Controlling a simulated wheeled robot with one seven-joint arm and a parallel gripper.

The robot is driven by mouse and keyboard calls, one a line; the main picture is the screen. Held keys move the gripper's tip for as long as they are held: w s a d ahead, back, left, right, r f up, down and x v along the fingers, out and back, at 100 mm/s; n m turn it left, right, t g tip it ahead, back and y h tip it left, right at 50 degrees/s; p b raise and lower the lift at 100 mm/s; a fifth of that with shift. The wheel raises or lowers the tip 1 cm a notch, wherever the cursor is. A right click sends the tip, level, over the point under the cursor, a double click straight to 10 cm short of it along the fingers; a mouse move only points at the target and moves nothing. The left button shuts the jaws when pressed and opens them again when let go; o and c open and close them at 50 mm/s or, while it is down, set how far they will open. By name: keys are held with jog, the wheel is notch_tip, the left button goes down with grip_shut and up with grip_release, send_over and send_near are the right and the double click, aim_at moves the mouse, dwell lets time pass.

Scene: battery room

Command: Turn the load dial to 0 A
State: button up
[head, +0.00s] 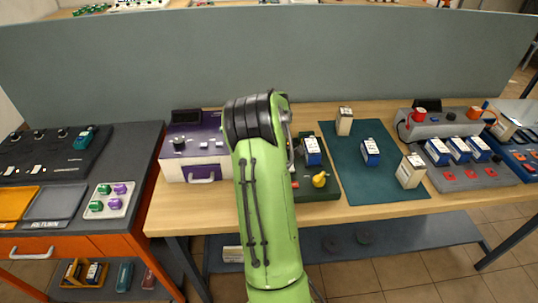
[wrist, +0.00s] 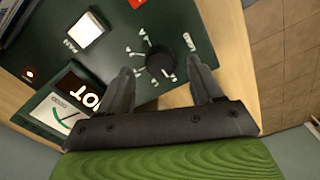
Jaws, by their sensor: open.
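The load dial (wrist: 160,61) is a round black knob on a dark green panel (wrist: 115,32) in the wrist view, ringed by white markings too small and tilted to read surely. Its pointer direction cannot be told. My gripper (wrist: 157,67) is open, its two grey fingers on either side of the near part of the dial; contact is not visible. A small meter (wrist: 62,115) and a dark display with white characters (wrist: 84,92) sit on the panel at left. In the head view my green arm hides the dial and gripper; part of the green unit (head: 302,186) shows to its right.
On the panel are a white square button (wrist: 86,29) and a red part (wrist: 137,3). A purple and white box (head: 200,150) stands left of my arm. A teal mat (head: 375,190) with several batteries lies to the right. A grey partition (head: 350,60) stands behind the bench.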

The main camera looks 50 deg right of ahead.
notch_tip(320, 180, up, 14)
jog(key=p, duration=0.3)
jog(key=shift+f, duration=0.1)
